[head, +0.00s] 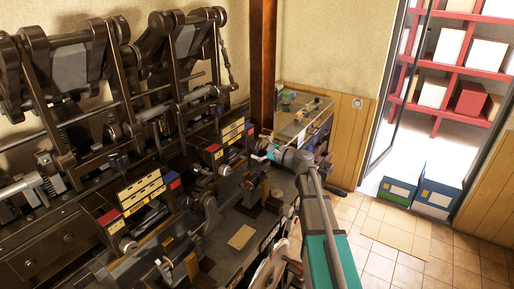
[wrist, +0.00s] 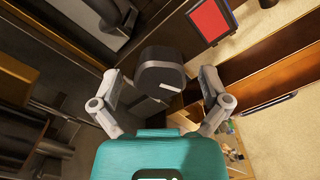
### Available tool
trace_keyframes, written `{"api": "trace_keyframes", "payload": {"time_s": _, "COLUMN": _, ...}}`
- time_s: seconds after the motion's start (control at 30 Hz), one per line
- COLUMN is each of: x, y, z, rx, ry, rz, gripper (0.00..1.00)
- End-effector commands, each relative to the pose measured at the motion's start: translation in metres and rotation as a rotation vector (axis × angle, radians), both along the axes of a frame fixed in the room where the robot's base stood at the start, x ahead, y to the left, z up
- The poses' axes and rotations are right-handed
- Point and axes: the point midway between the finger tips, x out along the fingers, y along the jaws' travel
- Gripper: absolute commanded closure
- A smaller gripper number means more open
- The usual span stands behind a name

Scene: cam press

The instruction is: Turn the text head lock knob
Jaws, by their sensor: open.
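A dark, round-ended knob with a short white mark (wrist: 160,72) shows in the middle of the wrist view. I take it for the text head lock knob. My gripper (wrist: 160,80) is open, with one finger on each side of the knob and a visible gap on both sides. Whether the fingertips reach as deep as the knob I cannot tell. In the head view my gripper (head: 266,153) is at the right end of the dark press (head: 205,195). I cannot make out the knob there.
A red panel in a dark frame (wrist: 209,22) is close to the right finger in the wrist view. A wooden display case (head: 303,120) stands behind my gripper. Blue boxes (head: 437,190) sit on the floor by the doorway. The tiled floor at right is mostly clear.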

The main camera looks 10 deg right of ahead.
Motion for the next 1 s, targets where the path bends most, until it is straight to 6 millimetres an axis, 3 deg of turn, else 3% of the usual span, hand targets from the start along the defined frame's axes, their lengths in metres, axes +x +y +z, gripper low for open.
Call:
{"api": "trace_keyframes", "payload": {"time_s": 0.37, "x": -0.013, "y": -0.012, "z": 0.0, "rx": 0.0, "ry": 0.0, "rz": -0.001, "gripper": 0.04}}
{"api": "trace_keyframes", "payload": {"time_s": 1.0, "x": -0.076, "y": -0.076, "z": 0.0, "rx": 0.0, "ry": 0.0, "rz": -0.001, "gripper": 0.04}}
